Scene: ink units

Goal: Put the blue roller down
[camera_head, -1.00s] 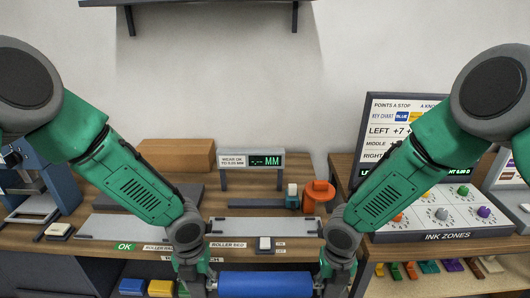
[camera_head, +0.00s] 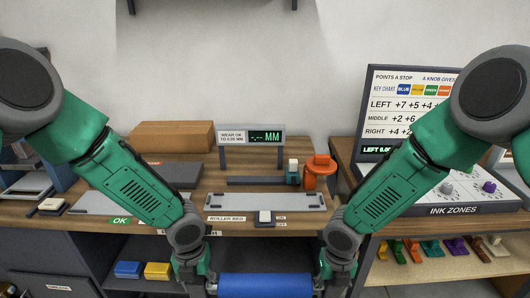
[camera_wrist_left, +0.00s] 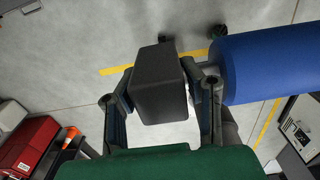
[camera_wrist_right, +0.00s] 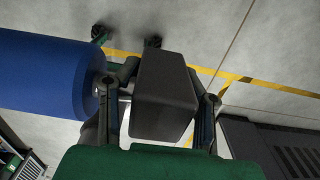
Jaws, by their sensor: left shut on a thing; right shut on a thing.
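The blue roller (camera_head: 265,285) is a long cylinder held level between my two grippers, in front of the bench at the bottom of the head view. My left gripper (camera_head: 195,285) is shut on a dark block-shaped end of the roller (camera_wrist_left: 160,85). The blue barrel (camera_wrist_left: 265,65) lies to its right in the left wrist view. My right gripper (camera_head: 335,282) is shut on the other dark end (camera_wrist_right: 165,95), with the barrel (camera_wrist_right: 45,75) to its left in the right wrist view. The roller bed (camera_head: 265,201) is a grey plate on the bench beyond the roller.
The wooden bench (camera_head: 215,180) carries a gauge display (camera_head: 252,136), an orange device (camera_head: 318,172), a brown box (camera_head: 170,136) and a small switch (camera_head: 264,217). The ink zones panel (camera_head: 450,195) stands at right. Blue (camera_head: 128,269) and yellow (camera_head: 157,270) blocks sit below the bench.

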